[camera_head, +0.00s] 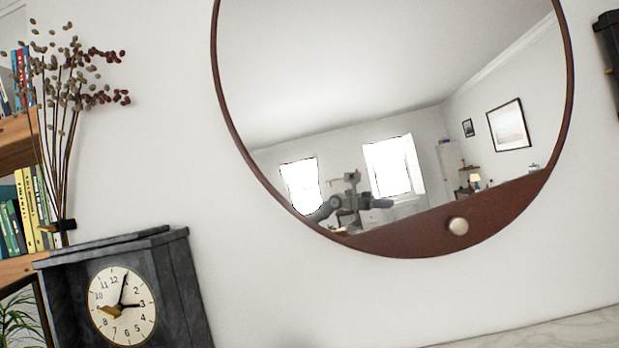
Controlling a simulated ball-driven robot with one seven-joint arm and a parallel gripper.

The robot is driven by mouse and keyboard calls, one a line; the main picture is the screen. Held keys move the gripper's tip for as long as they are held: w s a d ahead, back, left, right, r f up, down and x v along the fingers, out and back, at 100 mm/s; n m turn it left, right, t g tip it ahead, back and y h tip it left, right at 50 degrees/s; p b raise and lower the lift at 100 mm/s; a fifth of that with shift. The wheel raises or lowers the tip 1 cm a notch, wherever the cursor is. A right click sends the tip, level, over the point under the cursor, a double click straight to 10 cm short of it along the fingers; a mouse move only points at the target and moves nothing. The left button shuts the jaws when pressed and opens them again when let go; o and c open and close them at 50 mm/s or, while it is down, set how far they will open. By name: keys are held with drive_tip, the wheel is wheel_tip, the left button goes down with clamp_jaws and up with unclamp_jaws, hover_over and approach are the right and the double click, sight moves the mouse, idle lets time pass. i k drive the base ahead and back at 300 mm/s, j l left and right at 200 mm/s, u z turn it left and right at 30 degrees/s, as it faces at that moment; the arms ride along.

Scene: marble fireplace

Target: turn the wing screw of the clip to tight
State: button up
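A small dark clip-like piece (62,226) sits across the dried stems, above the clock at left, with a lighter brownish bit on it. It is too small to tell whether this is the clip with the wing screw. A brass-coloured, wing-like shape (110,311) shows in front of the clock face at lower left; I cannot tell whether it is a screw or part of the clock. My gripper is not directly in view. A dark arm-like shape, probably mine, shows small in the mirror, its gripper unclear.
A dark stone clock (178,285) stands at lower left, beside a bookshelf (20,137) and dried stems (62,150). A round mirror (340,110) with a brown lower part and a round knob (458,226) hangs on the white wall. A pale marble ledge (560,332) runs at lower right.

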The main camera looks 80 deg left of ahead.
sight(53, 227)
drive_tip(key=u, duration=0.45)
drive_tip(key=k+u, duration=0.1)
drive_tip(key=u, duration=0.35)
drive_tip(key=l+u, duration=0.1)
drive_tip(key=u, duration=0.3)
drive_tip(key=k+u, duration=0.1)
drive_tip(key=u, duration=1.25)
drive_tip(key=k+j, duration=0.05)
drive_tip(key=j, duration=0.05)
